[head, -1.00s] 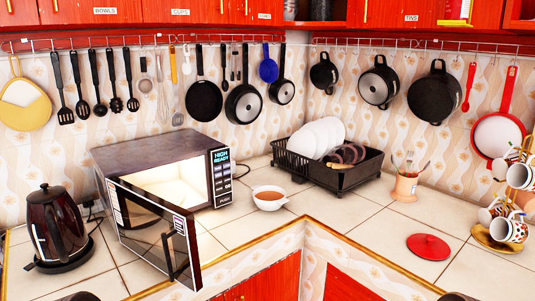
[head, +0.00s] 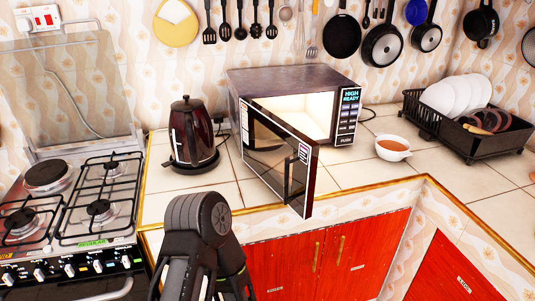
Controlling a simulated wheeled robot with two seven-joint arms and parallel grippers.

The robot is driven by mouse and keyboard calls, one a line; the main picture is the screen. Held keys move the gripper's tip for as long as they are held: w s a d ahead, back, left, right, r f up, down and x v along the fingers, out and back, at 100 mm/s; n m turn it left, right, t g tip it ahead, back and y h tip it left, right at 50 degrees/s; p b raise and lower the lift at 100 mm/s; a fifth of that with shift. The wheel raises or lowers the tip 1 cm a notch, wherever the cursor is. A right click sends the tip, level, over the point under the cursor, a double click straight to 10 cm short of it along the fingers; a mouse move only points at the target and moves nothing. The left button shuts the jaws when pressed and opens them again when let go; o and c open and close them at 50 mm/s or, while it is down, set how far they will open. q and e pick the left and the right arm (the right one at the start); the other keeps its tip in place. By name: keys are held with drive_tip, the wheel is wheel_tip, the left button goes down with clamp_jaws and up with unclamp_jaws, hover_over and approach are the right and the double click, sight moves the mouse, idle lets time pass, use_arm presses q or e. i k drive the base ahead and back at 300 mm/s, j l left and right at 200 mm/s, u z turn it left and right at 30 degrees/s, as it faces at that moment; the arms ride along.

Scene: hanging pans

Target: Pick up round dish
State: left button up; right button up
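A round white dish (head: 393,155) with brown liquid in it stands on the tiled counter, right of the microwave. Several round white plates (head: 446,97) stand upright in the black dish rack (head: 482,146) at the right. I cannot tell which of these is the round dish meant. A dark jointed part of my own arm rises from the bottom edge, left of centre, in front of the counter. No gripper fingers show, and neither gripper is near the dish or plates.
The microwave (head: 290,84) stands lit inside, its door (head: 275,152) swung open toward the front. A dark kettle (head: 192,135) stands left of it. A gas stove (head: 98,208) is at far left. Pans hang above. Counter is clear around the white dish.

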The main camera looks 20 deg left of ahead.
sight(391, 148)
drive_tip(key=i+l+z, duration=0.2)
drive_tip(key=i+z, duration=0.2)
drive_tip(key=i+j+z, duration=0.6)
drive_tip(key=i+z, duration=0.15)
drive_tip(key=i, duration=0.1)
